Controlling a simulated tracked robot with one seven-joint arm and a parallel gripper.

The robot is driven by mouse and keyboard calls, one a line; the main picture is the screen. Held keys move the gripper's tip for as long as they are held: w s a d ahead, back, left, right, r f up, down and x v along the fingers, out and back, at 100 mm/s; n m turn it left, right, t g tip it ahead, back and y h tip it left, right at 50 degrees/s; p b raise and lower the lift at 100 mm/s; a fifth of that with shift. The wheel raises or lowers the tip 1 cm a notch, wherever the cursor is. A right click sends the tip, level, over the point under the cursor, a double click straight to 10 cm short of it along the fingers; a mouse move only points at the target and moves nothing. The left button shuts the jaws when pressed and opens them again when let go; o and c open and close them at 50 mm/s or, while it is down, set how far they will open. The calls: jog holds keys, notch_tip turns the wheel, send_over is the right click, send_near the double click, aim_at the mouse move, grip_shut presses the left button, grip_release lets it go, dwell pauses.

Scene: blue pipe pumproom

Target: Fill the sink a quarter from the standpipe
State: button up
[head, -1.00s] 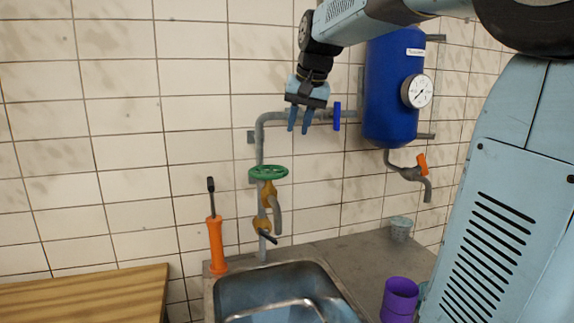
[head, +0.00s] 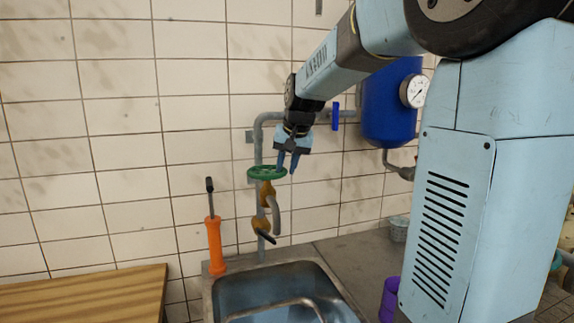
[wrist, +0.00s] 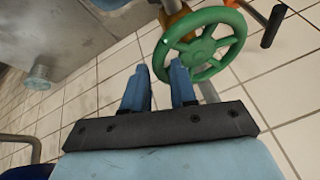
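The grey standpipe (head: 258,146) rises on the tiled wall behind the sink. It carries a green handwheel (head: 258,174) on a brass valve with a grey curved spout (head: 276,214). My gripper (head: 287,168) is open and empty, its blue fingers pointing down at the wheel's right edge. In the wrist view the wheel (wrist: 168,50) lies just beyond the fingertips, with the right finger overlapping its rim; contact cannot be told. The steel sink (head: 208,302) is below the spout. Its inside looks bluish, and I cannot tell whether it holds water. No stream shows at the spout.
An orange-handled tool (head: 214,246) stands left of the pipe. A second brass tap with a dark lever (head: 265,237) sits lower. A blue tank (head: 385,115) hangs right. A small bucket (head: 398,228) and a purple cup (head: 388,300) stand on the counter. A wooden top (head: 80,295) is left.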

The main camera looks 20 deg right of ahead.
grip_shut()
dwell(0.4)
jog(key=shift+w+d+n+g+y, duration=0.2)
jog(key=shift+w+n+y, duration=0.25)
jog(key=shift+n, duration=0.65)
jog(key=shift+w+d+n+g+y, duration=0.2)
jog(key=shift+w+n+y, duration=0.25)
jog(key=shift+n, duration=0.65)
grip_release()
jog(key=shift+a, duration=0.1)
jog(key=v, duration=1.3)
jog(key=shift+r, duration=0.25)
